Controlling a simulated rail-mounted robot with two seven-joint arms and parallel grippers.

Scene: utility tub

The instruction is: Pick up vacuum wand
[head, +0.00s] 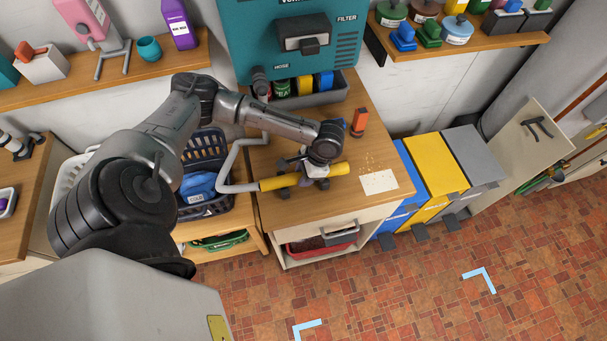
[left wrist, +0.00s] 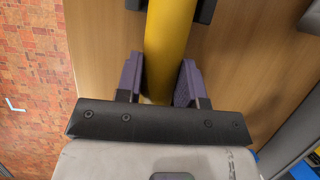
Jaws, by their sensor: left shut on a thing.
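The vacuum wand (head: 278,183) is a grey bent tube with yellow grip sections, at the front of the wooden worktop. Its grey tube bends up at the left toward the teal vacuum unit. My left gripper (head: 312,171) is over the wand's middle, between the yellow sections. In the left wrist view a yellow section (left wrist: 168,35) runs between the purple pads of my left gripper (left wrist: 162,70), which is shut on it. Dark blocks sit beside the wand. I cannot tell whether it is clear of the worktop. My right gripper is not in view.
The teal vacuum unit (head: 290,55) stands behind on the worktop (head: 350,112). A dark basket (head: 205,150) is at the left; coloured bins (head: 432,165) stand right. The tiled floor in front is open.

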